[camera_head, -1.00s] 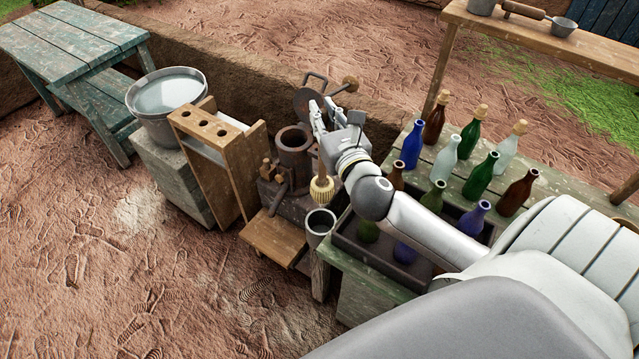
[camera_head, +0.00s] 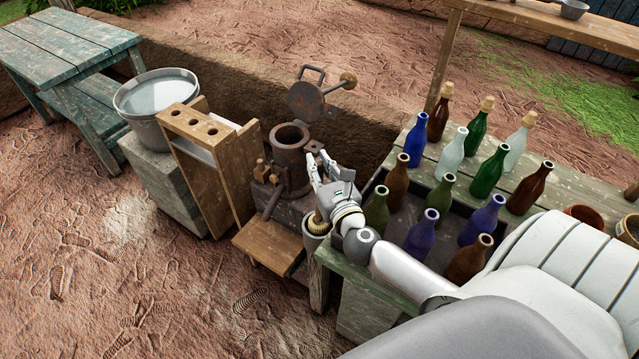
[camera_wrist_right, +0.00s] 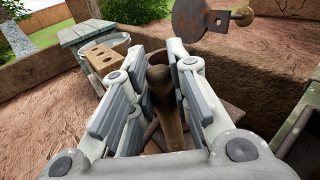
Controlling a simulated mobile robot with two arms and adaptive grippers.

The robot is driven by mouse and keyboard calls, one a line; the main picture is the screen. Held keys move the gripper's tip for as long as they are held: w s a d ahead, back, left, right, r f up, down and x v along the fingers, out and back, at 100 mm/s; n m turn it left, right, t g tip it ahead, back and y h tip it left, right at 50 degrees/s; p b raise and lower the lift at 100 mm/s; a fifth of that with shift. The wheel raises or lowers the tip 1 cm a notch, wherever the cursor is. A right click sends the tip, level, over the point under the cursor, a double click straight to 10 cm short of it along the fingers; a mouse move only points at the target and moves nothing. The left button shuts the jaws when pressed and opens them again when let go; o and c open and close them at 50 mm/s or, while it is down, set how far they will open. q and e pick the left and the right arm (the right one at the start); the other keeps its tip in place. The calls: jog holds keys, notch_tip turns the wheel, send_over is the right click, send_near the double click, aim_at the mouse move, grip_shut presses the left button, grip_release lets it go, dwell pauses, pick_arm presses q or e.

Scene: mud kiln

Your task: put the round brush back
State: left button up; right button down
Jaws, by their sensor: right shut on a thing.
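The round brush (camera_head: 317,224) has a pale bristle head and a wooden handle. In the head view its head is at the mouth of a grey cup (camera_head: 312,243) on a wooden post. The bristles look partly inside the rim; how deep I cannot tell. My right gripper (camera_head: 321,166) is shut on the brush handle, above the cup and to its right. In the right wrist view the brown handle (camera_wrist_right: 171,118) runs between the two fingers. My left gripper is not in view.
A rusty iron pot (camera_head: 291,158) with its round lid (camera_head: 306,101) raised stands just behind the cup. A wooden rack (camera_head: 207,160) and a water bucket (camera_head: 158,100) stand left. Several glass bottles (camera_head: 431,228) crowd the bench at right, close to my right arm.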

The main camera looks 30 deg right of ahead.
notch_tip(320, 180, down, 4)
jog(key=shift+f+b, duration=0.2)
jog(key=shift+b, duration=0.6)
jog(key=shift+f, duration=0.2)
jog(key=c, duration=1.4)
grip_release()
jog(key=shift+o, duration=0.2)
